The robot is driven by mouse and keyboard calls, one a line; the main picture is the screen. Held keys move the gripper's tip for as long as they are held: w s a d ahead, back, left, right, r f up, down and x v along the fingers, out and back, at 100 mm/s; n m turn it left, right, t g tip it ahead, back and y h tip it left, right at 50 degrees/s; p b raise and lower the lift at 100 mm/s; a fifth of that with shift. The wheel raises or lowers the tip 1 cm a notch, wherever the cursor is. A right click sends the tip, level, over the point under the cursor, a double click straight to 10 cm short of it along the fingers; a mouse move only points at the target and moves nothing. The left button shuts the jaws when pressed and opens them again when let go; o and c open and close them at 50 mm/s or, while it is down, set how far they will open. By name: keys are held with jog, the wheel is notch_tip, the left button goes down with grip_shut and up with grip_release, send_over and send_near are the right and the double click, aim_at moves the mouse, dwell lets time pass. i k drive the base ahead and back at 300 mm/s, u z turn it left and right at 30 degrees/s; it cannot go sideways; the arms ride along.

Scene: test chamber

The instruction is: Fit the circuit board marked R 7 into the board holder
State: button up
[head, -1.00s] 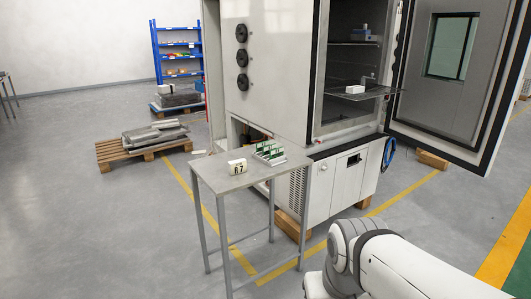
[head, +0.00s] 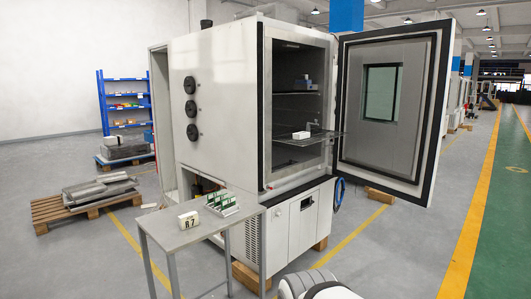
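A white block marked R 7 (head: 188,220) stands on the small grey metal table (head: 170,240). Just behind it on the table, several green circuit boards (head: 222,201) stand upright in a light rack. I cannot read marks on the boards themselves, so I cannot tell which one is R 7. A small white block (head: 301,135) sits on a wire shelf that sticks out of the open chamber; a grey part shows beside it. I cannot tell whether this is the board holder. My gripper is out of view; only a piece of my arm shows at the bottom edge.
The chamber (head: 215,110) stands behind the table, its door (head: 395,110) swung wide to the right. A blue-grey object (head: 305,84) lies on a higher shelf inside. A loaded pallet (head: 88,200) and a blue rack (head: 124,103) are at left. Floor at right is clear.

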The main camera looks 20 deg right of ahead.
aim_at(302, 134)
jog(key=z, duration=0.35)
jog(key=i, duration=2.9)
jog(key=u, duration=1)
